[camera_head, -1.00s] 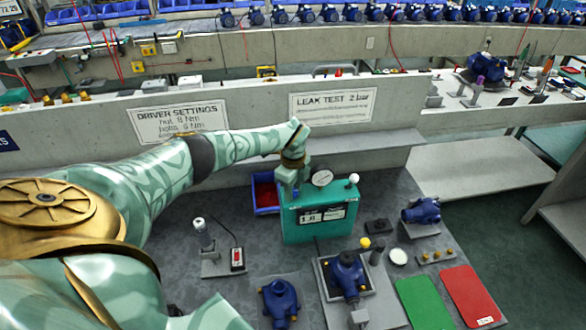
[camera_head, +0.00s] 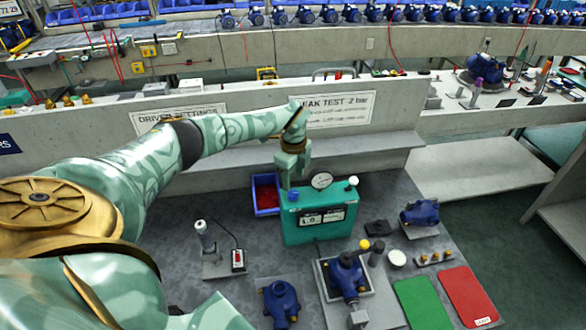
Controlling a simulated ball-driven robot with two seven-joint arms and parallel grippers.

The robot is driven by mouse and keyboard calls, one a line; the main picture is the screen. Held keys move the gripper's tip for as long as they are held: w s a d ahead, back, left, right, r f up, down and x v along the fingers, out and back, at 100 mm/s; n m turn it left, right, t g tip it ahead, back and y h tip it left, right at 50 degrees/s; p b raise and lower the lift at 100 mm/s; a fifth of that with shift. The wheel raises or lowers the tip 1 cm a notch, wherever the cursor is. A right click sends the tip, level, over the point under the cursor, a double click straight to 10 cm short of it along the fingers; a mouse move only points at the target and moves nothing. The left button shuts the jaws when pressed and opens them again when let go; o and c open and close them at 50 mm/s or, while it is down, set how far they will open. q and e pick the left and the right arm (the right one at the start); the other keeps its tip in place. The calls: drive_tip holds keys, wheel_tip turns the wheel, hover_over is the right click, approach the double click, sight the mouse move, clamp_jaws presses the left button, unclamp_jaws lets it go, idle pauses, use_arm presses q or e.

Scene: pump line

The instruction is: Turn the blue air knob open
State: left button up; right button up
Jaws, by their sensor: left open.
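The teal leak-test box (camera_head: 290,228) stands on the grey bench. The blue air knob (camera_head: 294,196) is a small blue piece on the left of its top. My left gripper (camera_head: 287,184) points down just above the box's left end, open, with its fingertips close to the knob. I cannot tell whether they touch it, or how far the knob is turned. A round gauge (camera_head: 321,180) and a white-tipped lever (camera_head: 352,182) are also on the box top. My right gripper is not in view.
A blue bin with red contents (camera_head: 266,211) is left of the box. A pump in a fixture (camera_head: 347,274), a loose pump (camera_head: 281,302), a green mat (camera_head: 425,304) and a red mat (camera_head: 467,296) lie in front. A low concrete wall (camera_head: 235,130) stands behind.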

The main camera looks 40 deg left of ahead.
sight(293, 193)
use_arm(q)
wheel_tip(293, 193, up, 10)
drive_tip(key=shift+r+p, duration=0.15)
drive_tip(key=shift+p, duration=0.25)
